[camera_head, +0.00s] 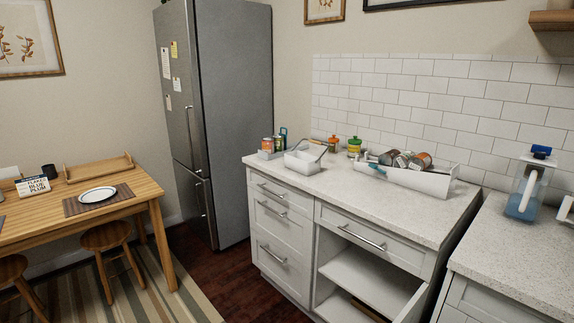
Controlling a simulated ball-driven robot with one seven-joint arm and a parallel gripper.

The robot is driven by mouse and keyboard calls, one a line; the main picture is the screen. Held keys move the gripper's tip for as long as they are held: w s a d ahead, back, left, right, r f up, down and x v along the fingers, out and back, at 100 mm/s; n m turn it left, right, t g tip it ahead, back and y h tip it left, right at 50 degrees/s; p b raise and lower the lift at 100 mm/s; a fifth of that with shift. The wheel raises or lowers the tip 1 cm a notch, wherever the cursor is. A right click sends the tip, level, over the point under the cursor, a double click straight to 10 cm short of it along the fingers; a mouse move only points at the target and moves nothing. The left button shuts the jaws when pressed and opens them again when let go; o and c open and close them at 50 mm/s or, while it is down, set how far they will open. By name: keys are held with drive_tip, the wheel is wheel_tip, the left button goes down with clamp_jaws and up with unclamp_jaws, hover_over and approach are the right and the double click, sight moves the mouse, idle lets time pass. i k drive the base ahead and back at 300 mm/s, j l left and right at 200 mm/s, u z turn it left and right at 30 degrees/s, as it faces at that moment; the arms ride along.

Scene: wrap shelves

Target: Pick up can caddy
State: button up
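Several holders stand on the speckled white counter (380,206). A long white open box (434,185) holds several cans (421,161) that lie tilted in it, with a blue item at its left end. To its left is a small white basket (300,168) with a thin raised handle; its inside is hard to make out. Behind that is a small pale tray (264,155) with cans (267,144) and a teal item standing in it. I cannot tell for sure which of these is the can caddy. My gripper is not in view.
Two small jars (354,147) stand by the tiled wall. A blue-topped pitcher (525,186) stands on the right counter. The lower cabinet (360,275) is open. A wooden table (140,192) with stools is at left, beside the fridge (232,110). The counter front is clear.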

sight(304, 163)
drive_tip(key=i+j+u, duration=0.5)
drive_tip(key=i+u, duration=0.2)
drive_tip(key=i+j+u, duration=0.1)
drive_tip(key=i+u, duration=0.2)
drive_tip(key=i+j+z, duration=0.15)
drive_tip(key=i, duration=0.35)
drive_tip(key=i+j+z, duration=0.15)
drive_tip(key=i, duration=0.4)
